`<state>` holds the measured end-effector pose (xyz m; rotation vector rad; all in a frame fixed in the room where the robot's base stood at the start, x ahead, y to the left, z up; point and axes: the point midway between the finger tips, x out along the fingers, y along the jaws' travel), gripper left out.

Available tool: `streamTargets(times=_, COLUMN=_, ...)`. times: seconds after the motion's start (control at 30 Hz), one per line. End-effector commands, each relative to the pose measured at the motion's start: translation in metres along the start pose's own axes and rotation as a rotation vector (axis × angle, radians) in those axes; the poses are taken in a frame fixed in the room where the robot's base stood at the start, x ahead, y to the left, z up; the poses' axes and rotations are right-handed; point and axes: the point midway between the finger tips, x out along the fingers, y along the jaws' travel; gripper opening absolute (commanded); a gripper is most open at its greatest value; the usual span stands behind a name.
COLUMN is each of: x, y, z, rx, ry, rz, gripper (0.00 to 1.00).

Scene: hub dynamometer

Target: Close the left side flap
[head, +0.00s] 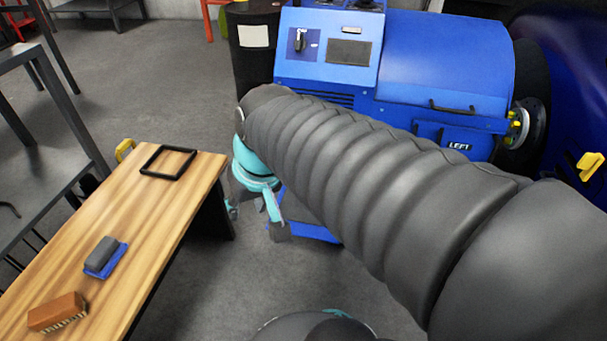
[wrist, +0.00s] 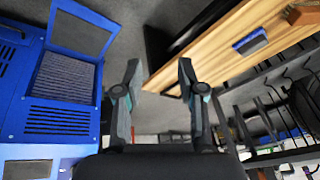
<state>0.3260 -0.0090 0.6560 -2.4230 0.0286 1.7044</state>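The blue dynamometer machine (head: 430,60) stands at the back in the head view, with a "LEFT" label (head: 459,146) low on its front. In the wrist view, a blue-edged flap with a grey inner face (wrist: 80,32) stands open beside an opening (wrist: 65,80) with grey pleated material. My gripper (head: 255,218) hangs beside the machine's lower left. In the wrist view my gripper (wrist: 159,75) is open and empty, with its fingers to the right of the flap and apart from it.
A wooden table (head: 125,220) at the left holds a black frame (head: 168,161), a grey-and-blue block (head: 105,257) and a brown brush (head: 58,312). A dark drum (head: 252,50) stands behind my gripper. Grey floor is clear between table and machine.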

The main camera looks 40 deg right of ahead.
Motion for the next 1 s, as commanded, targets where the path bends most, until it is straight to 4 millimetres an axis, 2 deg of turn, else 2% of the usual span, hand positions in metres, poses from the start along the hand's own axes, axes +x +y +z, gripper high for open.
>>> streamTargets(times=0.27, x=0.045, y=0.021, z=-0.048, rx=0.271, ry=-0.178, rz=-0.161, gripper=0.39)
streamTargets(times=0.47, x=0.08, y=0.051, z=-0.084, rx=0.473, ry=-0.249, rz=-0.302, gripper=0.39)
streamTargets(times=0.57, x=0.099, y=0.073, z=-0.102, rx=0.577, ry=-0.267, rz=-0.379, gripper=0.39)
streamTargets(times=0.77, x=0.139, y=0.128, z=-0.131, rx=0.791, ry=-0.266, rz=-0.54, gripper=0.39)
streamTargets(times=1.0, x=0.191, y=0.216, z=-0.15, rx=1.05, ry=-0.199, rz=-0.736, gripper=0.39)
